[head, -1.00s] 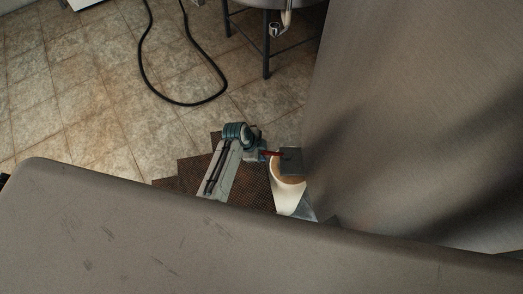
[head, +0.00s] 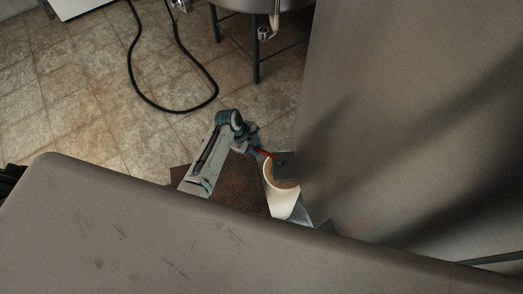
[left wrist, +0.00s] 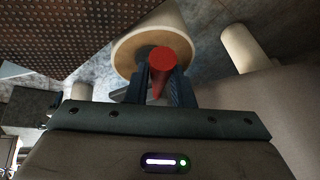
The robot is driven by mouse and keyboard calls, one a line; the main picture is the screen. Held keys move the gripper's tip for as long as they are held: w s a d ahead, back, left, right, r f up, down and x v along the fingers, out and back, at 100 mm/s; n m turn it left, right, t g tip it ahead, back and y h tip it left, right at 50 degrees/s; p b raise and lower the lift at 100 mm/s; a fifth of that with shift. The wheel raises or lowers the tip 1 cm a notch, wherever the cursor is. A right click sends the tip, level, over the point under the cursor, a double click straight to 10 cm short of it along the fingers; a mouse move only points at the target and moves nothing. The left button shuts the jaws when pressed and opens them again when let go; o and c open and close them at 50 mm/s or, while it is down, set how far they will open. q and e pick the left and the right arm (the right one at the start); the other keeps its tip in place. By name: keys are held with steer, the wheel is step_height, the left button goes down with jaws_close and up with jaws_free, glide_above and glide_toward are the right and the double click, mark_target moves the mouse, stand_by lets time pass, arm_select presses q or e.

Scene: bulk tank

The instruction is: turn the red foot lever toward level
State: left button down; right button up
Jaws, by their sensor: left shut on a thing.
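The red foot lever (head: 268,154) shows as a short red bar running from a dark grey plate (head: 287,163) toward my left gripper (head: 257,146). In the left wrist view the red lever (left wrist: 162,60) points end-on toward the camera, between the two dark fingers of my left gripper (left wrist: 167,80). The fingers are shut on it, one on each side. Behind it in that view is a round, tan-faced pale cylinder (left wrist: 125,58). The lever's far end is hidden there. My right gripper is not in view.
The large metal tank wall (head: 420,120) stands close on the right. A brown perforated mat (head: 240,185) lies below my left arm. A black hose (head: 140,85) loops on the tiled floor, and a legged vessel (head: 265,5) stands behind. A broad grey surface (head: 200,230) fills the foreground.

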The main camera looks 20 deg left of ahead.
arm_select(q)
steer(key=shift+w, duration=0.15)
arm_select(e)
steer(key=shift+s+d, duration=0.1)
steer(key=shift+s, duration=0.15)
arm_select(q)
steer(key=c, duration=1.3)
jaws_free()
steer(key=shift+o, duration=0.2)
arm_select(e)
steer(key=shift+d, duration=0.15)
arm_select(q)
steer(key=b+v, duration=0.1)
steer(key=v, duration=0.9)
steer(key=shift+r+b, duration=0.3)
steer(key=shift+r, duration=0.05)
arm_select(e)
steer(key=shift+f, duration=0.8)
arm_select(q)
steer(key=shift+a, duration=0.1)
